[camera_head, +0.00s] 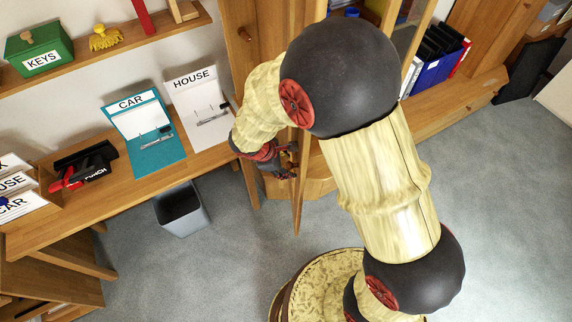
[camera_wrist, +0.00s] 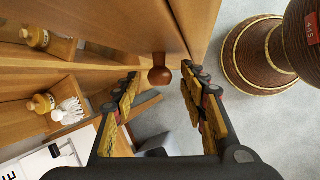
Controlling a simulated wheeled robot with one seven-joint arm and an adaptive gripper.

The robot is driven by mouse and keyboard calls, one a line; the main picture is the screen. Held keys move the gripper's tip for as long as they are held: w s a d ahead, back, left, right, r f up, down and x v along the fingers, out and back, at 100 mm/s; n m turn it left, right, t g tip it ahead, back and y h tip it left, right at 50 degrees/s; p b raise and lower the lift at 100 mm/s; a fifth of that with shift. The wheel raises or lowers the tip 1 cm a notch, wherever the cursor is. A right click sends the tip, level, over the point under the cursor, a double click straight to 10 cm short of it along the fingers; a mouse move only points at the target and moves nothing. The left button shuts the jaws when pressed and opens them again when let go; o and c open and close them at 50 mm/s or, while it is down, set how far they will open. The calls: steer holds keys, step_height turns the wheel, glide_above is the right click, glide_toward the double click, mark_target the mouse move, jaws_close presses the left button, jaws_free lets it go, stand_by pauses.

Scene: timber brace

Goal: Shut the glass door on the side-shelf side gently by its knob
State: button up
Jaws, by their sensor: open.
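A glass door's wooden frame (camera_head: 299,200) stands swung out from the cabinet, seen nearly edge-on beside my gripper (camera_head: 283,165). In the wrist view, a round reddish-brown knob (camera_wrist: 160,75) sticks out from a wooden face (camera_wrist: 125,22) at the top. My gripper (camera_wrist: 161,80) is open there, with one finger on each side of the knob and a gap to both. The knob is at about fingertip level, though its exact depth is hard to tell. In the head view my arm hides this knob and part of the cabinet.
A desk (camera_head: 215,158) with a teal CAR clipboard (camera_head: 150,145) and a white HOUSE clipboard (camera_head: 200,105) runs left of the cabinet. A grey bin (camera_head: 180,212) stands below it. A shelf (camera_head: 100,50) holds a green KEYS box (camera_head: 38,45). Binders (camera_head: 438,55) stand at right. Open floor (camera_head: 500,200) lies right.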

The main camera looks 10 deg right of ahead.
steer(key=c, duration=0.3)
steer(key=c, duration=0.7)
jaws_close()
